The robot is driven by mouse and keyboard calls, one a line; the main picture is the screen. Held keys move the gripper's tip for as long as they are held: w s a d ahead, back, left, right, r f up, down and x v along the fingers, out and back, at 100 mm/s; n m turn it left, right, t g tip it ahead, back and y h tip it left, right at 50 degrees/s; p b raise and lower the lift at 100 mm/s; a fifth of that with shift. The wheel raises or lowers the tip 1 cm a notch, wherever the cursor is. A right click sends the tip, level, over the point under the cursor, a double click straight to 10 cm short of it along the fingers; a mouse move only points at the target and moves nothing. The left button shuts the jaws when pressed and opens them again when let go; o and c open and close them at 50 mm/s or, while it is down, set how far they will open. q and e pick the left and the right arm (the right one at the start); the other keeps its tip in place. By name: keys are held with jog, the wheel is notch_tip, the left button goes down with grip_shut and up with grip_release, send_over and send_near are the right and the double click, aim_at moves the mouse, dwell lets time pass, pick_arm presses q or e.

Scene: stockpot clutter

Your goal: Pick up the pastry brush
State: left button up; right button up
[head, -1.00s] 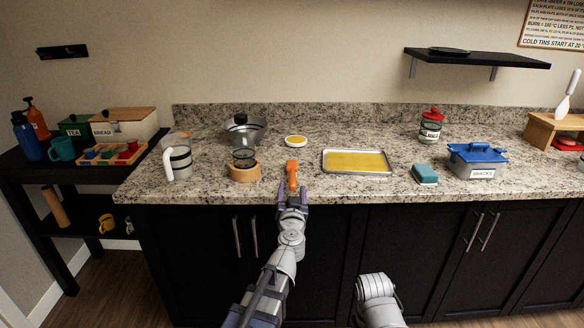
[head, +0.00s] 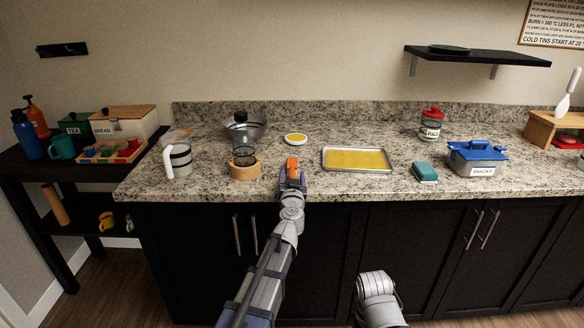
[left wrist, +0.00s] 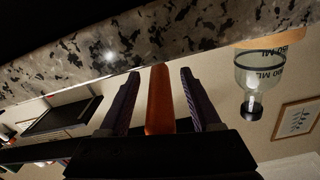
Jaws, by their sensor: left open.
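The pastry brush (head: 292,164) shows as an orange piece at the front of the granite counter, left of the baking tray. My left gripper (head: 293,177) is open, with a finger on either side of it. In the left wrist view the orange handle (left wrist: 159,100) stands between the two purple fingers (left wrist: 157,98), with a gap visible on both sides. The rest of the brush is hidden by the gripper or out of that view. My right gripper is not in view; only part of my right arm shows at the bottom.
A glass vessel in a wooden ring (head: 245,171) stands close left of the brush. A small yellow-filled dish (head: 296,139) lies behind it. The baking tray (head: 357,172) is to the right, then a teal sponge (head: 425,172) and a blue-lidded pot (head: 477,162).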

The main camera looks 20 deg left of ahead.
pick_arm(q)
jog(key=shift+c, duration=0.4)
grip_shut()
